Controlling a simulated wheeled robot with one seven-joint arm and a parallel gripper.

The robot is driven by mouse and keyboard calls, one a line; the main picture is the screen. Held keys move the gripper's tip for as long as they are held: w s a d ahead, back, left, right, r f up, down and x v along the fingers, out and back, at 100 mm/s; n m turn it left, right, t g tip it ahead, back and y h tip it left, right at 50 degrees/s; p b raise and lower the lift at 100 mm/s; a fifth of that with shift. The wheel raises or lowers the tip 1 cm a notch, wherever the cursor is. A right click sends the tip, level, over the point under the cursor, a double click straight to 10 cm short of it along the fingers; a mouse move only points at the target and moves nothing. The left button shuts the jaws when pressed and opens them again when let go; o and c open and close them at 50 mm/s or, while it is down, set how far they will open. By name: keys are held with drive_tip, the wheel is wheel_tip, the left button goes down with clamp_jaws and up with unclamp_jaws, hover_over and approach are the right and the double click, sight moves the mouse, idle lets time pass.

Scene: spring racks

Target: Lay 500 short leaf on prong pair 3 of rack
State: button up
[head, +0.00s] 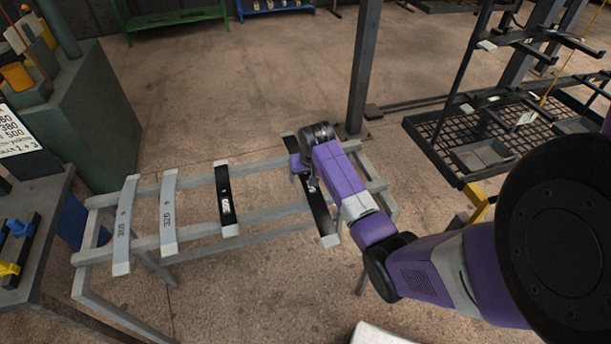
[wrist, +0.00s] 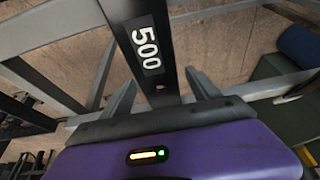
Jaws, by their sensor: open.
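The black leaf marked 500 (head: 321,207) lies across the two rails of the grey trestle, at its right end. It also shows in the wrist view (wrist: 142,30), with its white 500 label facing up. My gripper (head: 308,186) is over this leaf. In the wrist view my gripper's fingers (wrist: 161,92) stand apart, one on each side of the leaf; contact cannot be told. The dark rack (head: 462,90) with prongs stands at the upper right. Its prong numbers cannot be read, and my arm hides part of its lower right.
The grey trestle (head: 262,215) also bears another black leaf (head: 225,190) and two grey leaves (head: 168,205) (head: 125,222). A dark post (head: 362,70) stands behind its right end. A green machine (head: 92,120) and a workbench (head: 35,235) are at left. Floor behind the trestle is clear.

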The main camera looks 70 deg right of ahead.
clamp_jaws()
drive_tip(key=shift+d+r, duration=0.15)
drive_tip(key=shift+r, duration=0.05)
drive_tip(key=shift+r, duration=0.1)
drive_tip(key=shift+w+r, duration=0.1)
drive_tip(key=shift+r, duration=0.1)
wheel_tip(320, 180, up, 19)
drive_tip(key=b, duration=0.1)
drive_tip(key=shift+r, duration=0.2)
idle(0.3)
